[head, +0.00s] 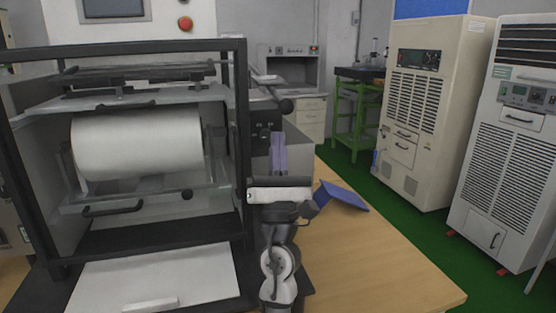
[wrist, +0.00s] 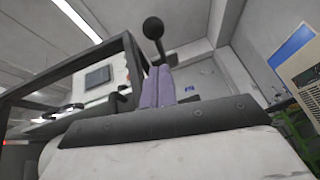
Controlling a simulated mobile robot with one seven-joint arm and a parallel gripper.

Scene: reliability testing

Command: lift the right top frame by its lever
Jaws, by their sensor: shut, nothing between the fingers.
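The lever is a dark rod with a black ball knob (head: 286,105) at the right side of the black-framed machine (head: 240,140). In the wrist view the knob (wrist: 153,27) stands just above my fingertips, with its rod running down behind them. My gripper (head: 278,136) has purple fingers pointing up, below the knob in the head view. In the wrist view the fingers (wrist: 158,72) are together and empty. I cannot tell whether they touch the rod. The right top frame is partly hidden by the machine's front post, and I cannot tell its exact outline.
A large white roll (head: 138,143) sits inside the machine. A blue angled object (head: 343,195) lies on the wooden table (head: 385,270) right of my arm. Beige cabinets (head: 425,110) stand at the right on a green floor. The table's right part is clear.

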